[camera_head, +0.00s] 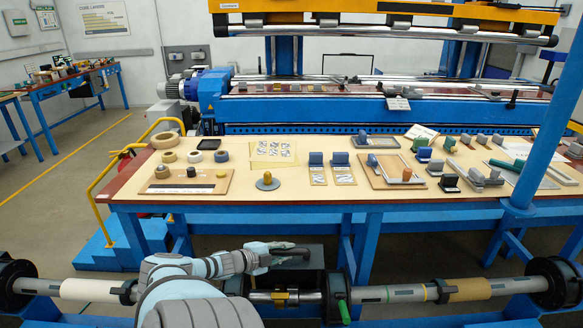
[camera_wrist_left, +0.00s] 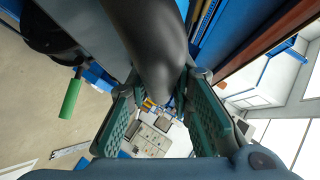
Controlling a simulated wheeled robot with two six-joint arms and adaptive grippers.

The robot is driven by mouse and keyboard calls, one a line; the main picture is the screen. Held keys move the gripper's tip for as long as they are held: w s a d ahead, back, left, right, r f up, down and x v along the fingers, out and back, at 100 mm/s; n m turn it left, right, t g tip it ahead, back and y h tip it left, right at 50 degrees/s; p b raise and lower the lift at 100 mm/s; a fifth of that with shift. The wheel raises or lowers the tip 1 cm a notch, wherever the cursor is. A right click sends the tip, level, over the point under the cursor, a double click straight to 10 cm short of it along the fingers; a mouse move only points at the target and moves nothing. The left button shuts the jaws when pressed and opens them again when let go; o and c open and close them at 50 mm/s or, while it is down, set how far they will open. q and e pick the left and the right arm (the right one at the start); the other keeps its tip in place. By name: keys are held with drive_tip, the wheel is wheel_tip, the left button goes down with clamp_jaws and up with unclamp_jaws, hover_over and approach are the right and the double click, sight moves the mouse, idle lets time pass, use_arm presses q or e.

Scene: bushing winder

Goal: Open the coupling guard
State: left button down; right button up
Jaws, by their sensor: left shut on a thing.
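The coupling guard (camera_head: 312,259) appears as a dark grey panel behind the shaft, between two black supports. Below it, the metal shaft and a brass-yellow coupling part (camera_head: 281,297) show uncovered. My left gripper (camera_head: 287,250) is at the panel's upper edge, with its arm reaching in from the left. In the left wrist view, the green-padded fingers (camera_wrist_left: 165,112) are closed around a dark rounded bar (camera_wrist_left: 160,55), seemingly the guard's handle. The fingers hide part of the guard in the head view. My right gripper is not in view.
A green-handled lever (camera_head: 344,312) hangs at the right black support, and its handle also shows in the left wrist view (camera_wrist_left: 71,98). The long shaft carries a white roll (camera_head: 88,290) and a tan roll (camera_head: 469,289). A workbench (camera_head: 230,152) with several parts stands behind.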

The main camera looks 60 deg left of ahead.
use_arm(q)
drive_tip(key=shift+w+a+r+b, duration=0.35)
drive_tip(key=shift+a+r, duration=0.25)
drive_tip(key=shift+a, duration=0.3)
drive_tip(key=shift+w+a+r+b, duration=0.25)
drive_tip(key=shift+w+a+r, duration=0.25)
drive_tip(key=shift+a, duration=0.35)
drive_tip(key=c, duration=1.4)
unclamp_jaws()
drive_tip(key=shift+c, duration=0.2)
drive_tip(key=shift+s, duration=0.1)
drive_tip(key=v, duration=0.6)
drive_tip(key=shift+d, duration=0.15)
drive_tip(key=shift+s+d+r, duration=0.1)
drive_tip(key=shift+s+r, duration=0.2)
drive_tip(key=shift+s, duration=0.25)
